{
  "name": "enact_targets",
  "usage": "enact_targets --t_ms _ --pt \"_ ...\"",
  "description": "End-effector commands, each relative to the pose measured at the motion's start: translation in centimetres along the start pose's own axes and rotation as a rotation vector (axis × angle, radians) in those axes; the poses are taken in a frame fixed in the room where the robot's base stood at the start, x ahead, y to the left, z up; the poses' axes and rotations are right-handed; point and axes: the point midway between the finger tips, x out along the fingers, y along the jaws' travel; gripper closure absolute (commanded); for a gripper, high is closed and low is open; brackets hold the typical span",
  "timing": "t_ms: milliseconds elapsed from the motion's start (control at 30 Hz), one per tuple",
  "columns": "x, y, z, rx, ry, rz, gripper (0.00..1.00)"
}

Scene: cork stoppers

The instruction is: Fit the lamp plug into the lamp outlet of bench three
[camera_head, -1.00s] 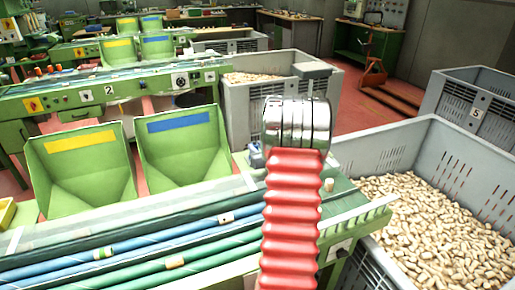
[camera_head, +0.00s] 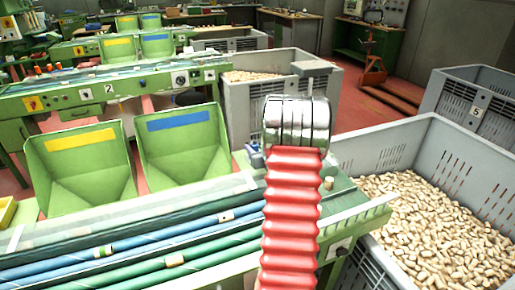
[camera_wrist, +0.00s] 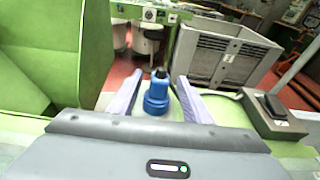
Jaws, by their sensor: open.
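A blue plug-shaped piece with a dark tip (camera_wrist: 157,95) stands upright on the green bench top in the wrist view; I take it for the lamp plug. My gripper (camera_wrist: 160,76) is open, with one pale finger on each side of it and gaps showing between. A bit of blue by my arm in the head view (camera_head: 255,156) seems to be the same piece. I cannot tell whether this is the lamp outlet.
The near green bench (camera_head: 345,198) carries blue and green belts (camera_head: 130,250) with a few corks. Two green hoppers (camera_head: 80,170) stand at its back left. A grey crate of corks (camera_head: 420,130) is at right. A bench marked 2 (camera_head: 140,88) lies behind.

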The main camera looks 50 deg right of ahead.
Motion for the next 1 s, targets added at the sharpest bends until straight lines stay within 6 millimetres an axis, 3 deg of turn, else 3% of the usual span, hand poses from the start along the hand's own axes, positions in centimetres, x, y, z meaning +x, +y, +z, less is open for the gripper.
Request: enact_targets --t_ms 167,367,1000 --pt "-0.4 0.0 0.0 0.000 0.000 -0.001 0.55" --pt "-2.4 -0.1 0.0 0.001 0.001 -0.002 0.55" --pt "-12.7 -0.2 -0.1 0.000 0.000 -0.002 0.55"
